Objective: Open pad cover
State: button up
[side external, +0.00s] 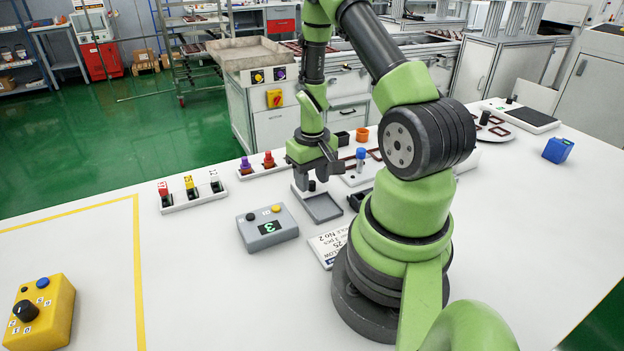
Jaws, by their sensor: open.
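My gripper (314,176) points down over the far middle of the white table, its dark fingers apart. Just below it is a small grey square tray-like piece (322,208) with a raised rim. A short black knob (311,186) and a light upright part show at its back, close under the fingers. This looks like the pad and its cover, but I cannot tell whether the cover is open or shut. I see nothing held between the fingers, and cannot tell whether they touch the knob.
Racks with red, yellow and white-topped pieces (190,190) and purple and red ones (262,164) stand left. A grey control box (267,228) and a printed card (328,247) lie nearer. A blue-capped bottle (361,160) stands right of my gripper.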

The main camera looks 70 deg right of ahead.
aim_at(324, 209)
jog(key=shift+f, duration=0.4)
jog(key=shift+c, duration=0.3)
grip_shut()
jog(key=shift+s+a, duration=2)
jog(key=shift+o, duration=0.3)
grip_release()
jog(key=shift+r, duration=0.15)
notch_tip(324, 209, up, 10)
